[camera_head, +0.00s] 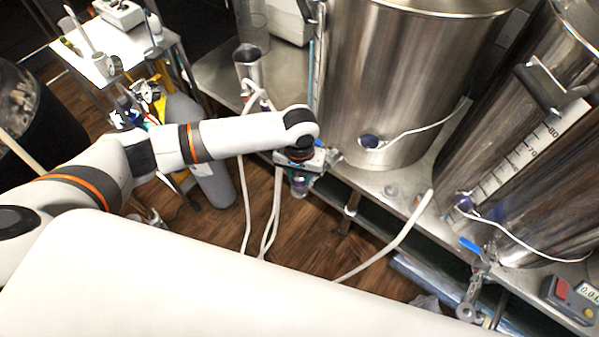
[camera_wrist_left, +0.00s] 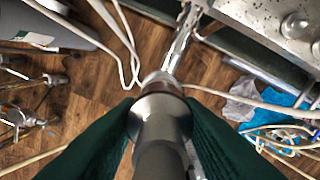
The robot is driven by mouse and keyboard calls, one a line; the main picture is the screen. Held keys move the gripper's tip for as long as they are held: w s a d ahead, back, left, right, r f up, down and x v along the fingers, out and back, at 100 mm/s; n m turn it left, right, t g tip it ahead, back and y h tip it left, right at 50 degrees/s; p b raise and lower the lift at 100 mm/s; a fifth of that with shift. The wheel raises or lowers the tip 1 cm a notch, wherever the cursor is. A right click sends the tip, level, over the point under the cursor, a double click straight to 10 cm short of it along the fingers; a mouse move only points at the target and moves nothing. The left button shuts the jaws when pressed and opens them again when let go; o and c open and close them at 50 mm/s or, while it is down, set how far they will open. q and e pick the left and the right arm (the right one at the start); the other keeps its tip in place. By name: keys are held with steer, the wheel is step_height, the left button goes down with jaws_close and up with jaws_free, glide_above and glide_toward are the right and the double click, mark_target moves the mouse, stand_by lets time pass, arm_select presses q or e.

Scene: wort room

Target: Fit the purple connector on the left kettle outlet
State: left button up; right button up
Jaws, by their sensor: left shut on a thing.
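The left kettle (camera_head: 405,70) is a large steel vessel on the steel bench. Its outlet is mostly hidden behind my left gripper; a small blue part (camera_head: 336,143) shows beside it. My left gripper (camera_head: 299,171) points down at the bench's front edge, near the kettle's lower left. In the left wrist view, its dark green fingers (camera_wrist_left: 165,118) are shut on a grey cylindrical piece (camera_wrist_left: 160,104). My right gripper is out of view.
A second steel vessel (camera_head: 500,150) with a level scale stands at right, with a blue-handled valve (camera_head: 471,245) below it. White hoses (camera_head: 270,215) hang to the wooden floor. A grey cylinder (camera_head: 213,165) and a small cart (camera_head: 110,60) stand left. A red-grey meter (camera_head: 572,298) sits far right.

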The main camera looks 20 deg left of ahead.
arm_select(q)
steer(key=shift+f+b, duration=0.3)
steer(key=shift+f, duration=0.6)
steer(key=o, duration=1.1)
steer(key=shift+o, duration=0.2)
steer(key=shift+r, duration=0.1)
step_height(320, 180, up, 12)
steer(key=shift+f+p, duration=0.1)
steer(key=shift+p, duration=0.55)
